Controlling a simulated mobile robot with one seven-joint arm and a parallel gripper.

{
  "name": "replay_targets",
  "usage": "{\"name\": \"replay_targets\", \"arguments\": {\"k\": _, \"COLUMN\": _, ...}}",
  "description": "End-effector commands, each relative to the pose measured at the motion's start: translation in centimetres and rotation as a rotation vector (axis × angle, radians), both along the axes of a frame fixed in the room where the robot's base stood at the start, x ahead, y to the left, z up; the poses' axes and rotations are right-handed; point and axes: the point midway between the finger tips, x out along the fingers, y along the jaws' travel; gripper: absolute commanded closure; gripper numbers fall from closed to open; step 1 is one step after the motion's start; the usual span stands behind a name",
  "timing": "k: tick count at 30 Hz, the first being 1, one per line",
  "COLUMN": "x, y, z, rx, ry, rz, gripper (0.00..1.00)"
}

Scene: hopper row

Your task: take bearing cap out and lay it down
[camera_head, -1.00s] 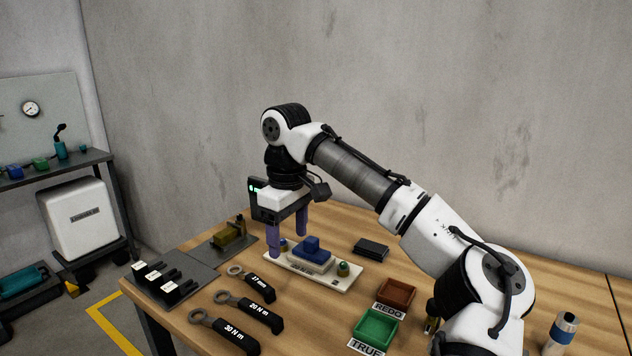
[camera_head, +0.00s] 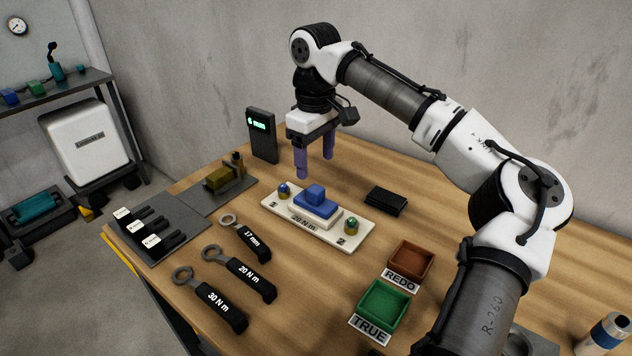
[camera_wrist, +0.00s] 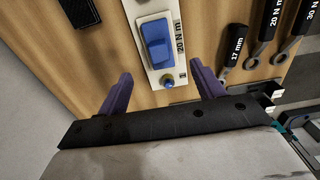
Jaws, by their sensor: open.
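The bearing cap appears to be the blue stepped block (camera_head: 315,200) seated on a pale base in the middle of the white plate (camera_head: 345,236) marked 20 N m. In the wrist view the blue block (camera_wrist: 157,44) lies beyond my fingers. My gripper (camera_head: 314,168) has two purple fingers, spread apart and empty. In the head view it hangs above and behind the block, without touching it. In the wrist view the fingers (camera_wrist: 161,70) stand apart on either side of the plate's near end.
Green TRUE tray (camera_head: 381,305) and red-brown REDO tray (camera_head: 411,260) stand at the front right. Several labelled wrenches (camera_head: 240,272) lie at the left front. A black display (camera_head: 262,135) stands at the back left. A black block (camera_head: 386,201) lies right of the plate.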

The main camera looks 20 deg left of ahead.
Motion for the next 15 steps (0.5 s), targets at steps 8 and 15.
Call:
{"name": "replay_targets", "arguments": {"k": 8, "x": -0.1, "y": 0.0, "z": -5.4, "rx": -0.001, "ry": 0.0, "rz": 0.0, "gripper": 0.33}}
{"name": "replay_targets", "arguments": {"k": 15, "x": 0.0, "y": 0.0, "z": -8.6, "rx": 0.0, "ry": -0.001, "rz": -0.001, "gripper": 0.33}}
